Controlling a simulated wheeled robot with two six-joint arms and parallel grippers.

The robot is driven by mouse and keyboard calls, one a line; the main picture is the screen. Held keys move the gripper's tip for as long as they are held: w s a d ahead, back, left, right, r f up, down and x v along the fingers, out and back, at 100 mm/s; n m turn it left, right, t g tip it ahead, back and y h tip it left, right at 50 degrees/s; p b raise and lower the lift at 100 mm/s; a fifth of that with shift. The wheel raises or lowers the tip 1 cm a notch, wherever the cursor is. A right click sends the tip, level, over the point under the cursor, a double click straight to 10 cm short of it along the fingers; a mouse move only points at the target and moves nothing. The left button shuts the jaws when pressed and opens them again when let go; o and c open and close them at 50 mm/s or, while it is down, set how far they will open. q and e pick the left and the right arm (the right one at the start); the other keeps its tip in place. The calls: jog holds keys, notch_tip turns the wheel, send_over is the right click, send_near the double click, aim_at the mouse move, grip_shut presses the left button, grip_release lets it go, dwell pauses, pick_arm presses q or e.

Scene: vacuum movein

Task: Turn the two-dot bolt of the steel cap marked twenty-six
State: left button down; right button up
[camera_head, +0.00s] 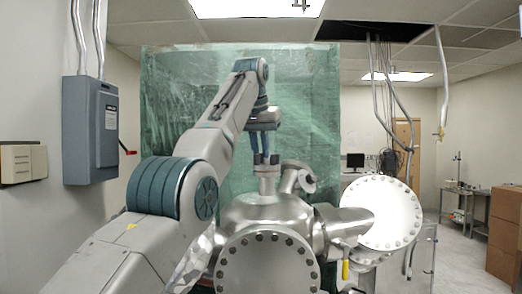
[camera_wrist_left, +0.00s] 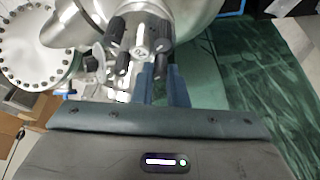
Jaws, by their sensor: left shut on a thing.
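A small steel cap (camera_wrist_left: 141,44) shows in the left wrist view with several black bolts around it. Its number and the dots on the bolts are too small to read. My left gripper (camera_head: 265,160) points down at the small top port (camera_head: 266,171) of the steel chamber in the head view. In the left wrist view the blue fingers of this gripper (camera_wrist_left: 161,72) are shut on a black bolt (camera_wrist_left: 160,66) at the cap's near side. The fingers partly hide that bolt. My right gripper is in neither view.
The steel vacuum chamber (camera_head: 262,212) has a large bolted front flange (camera_head: 266,265), an angled side port (camera_head: 300,179) and a wide bolted disc (camera_head: 381,212) at right. A green translucent curtain (camera_head: 180,100) hangs behind. A grey electrical box (camera_head: 91,130) is on the left wall.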

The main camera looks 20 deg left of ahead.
pick_arm(q)
jog(key=shift+a+m+h+p, duration=0.1)
jog(key=shift+m+h+p, duration=0.35)
jog(key=shift+m, duration=1.05)
jog(key=shift+h, duration=0.25)
jog(key=c, duration=1.4)
grip_release()
jog(key=shift+c, duration=0.2)
jog(key=shift+w+a+f, duration=0.15)
jog(key=shift+a, duration=0.1)
jog(key=shift+d, duration=0.1)
jog(key=shift+d, duration=0.1)
